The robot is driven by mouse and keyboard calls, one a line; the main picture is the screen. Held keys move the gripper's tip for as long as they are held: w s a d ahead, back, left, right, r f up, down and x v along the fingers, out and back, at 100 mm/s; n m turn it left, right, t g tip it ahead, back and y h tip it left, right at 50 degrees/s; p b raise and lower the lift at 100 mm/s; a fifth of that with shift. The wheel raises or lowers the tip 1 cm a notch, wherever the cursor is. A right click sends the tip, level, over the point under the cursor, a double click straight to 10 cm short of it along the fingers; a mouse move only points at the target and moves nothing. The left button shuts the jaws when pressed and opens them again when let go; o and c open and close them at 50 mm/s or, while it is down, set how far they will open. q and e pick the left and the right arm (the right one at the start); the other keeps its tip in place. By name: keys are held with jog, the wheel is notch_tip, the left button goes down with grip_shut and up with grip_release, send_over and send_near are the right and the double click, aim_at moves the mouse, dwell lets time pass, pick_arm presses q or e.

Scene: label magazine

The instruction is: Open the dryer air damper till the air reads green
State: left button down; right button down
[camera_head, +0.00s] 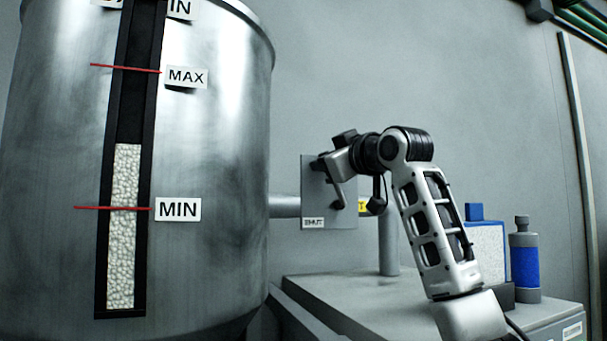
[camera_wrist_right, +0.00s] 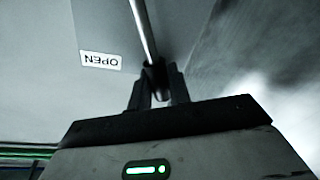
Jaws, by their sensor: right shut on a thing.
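The damper's flat plate (camera_head: 312,185) stands on a pipe to the right of the big steel hopper, with a SHUT label (camera_head: 313,223) at its lower edge. In the right wrist view an OPEN label (camera_wrist_right: 101,61) shows upside down beside a slim metal lever (camera_wrist_right: 144,30). My right gripper (camera_head: 333,178) is at the plate in the head view. In the right wrist view its two dark fingers (camera_wrist_right: 157,82) are closed around the lever's end. In the head view the gripper hides most of the lever. No air reading can be made out. My left gripper is not in view.
The steel hopper (camera_head: 215,150) fills the left, with a sight glass of white pellets (camera_head: 125,190) between MIN and MAX marks. A blue-banded bottle (camera_head: 524,265) and a blue-capped container (camera_head: 487,245) stand on the grey cabinet (camera_head: 330,292) at right, behind or beside my arm.

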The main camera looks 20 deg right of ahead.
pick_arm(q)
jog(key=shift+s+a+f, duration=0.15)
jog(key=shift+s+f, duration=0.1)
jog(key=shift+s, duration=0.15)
pick_arm(e)
jog(key=shift+d+r, duration=0.1)
jog(key=c, duration=1.3)
grip_release()
jog(key=shift+c, duration=0.2)
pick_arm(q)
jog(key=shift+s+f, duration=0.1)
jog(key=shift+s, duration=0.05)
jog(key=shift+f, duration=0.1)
pick_arm(e)
jog(key=shift+s, duration=0.15)
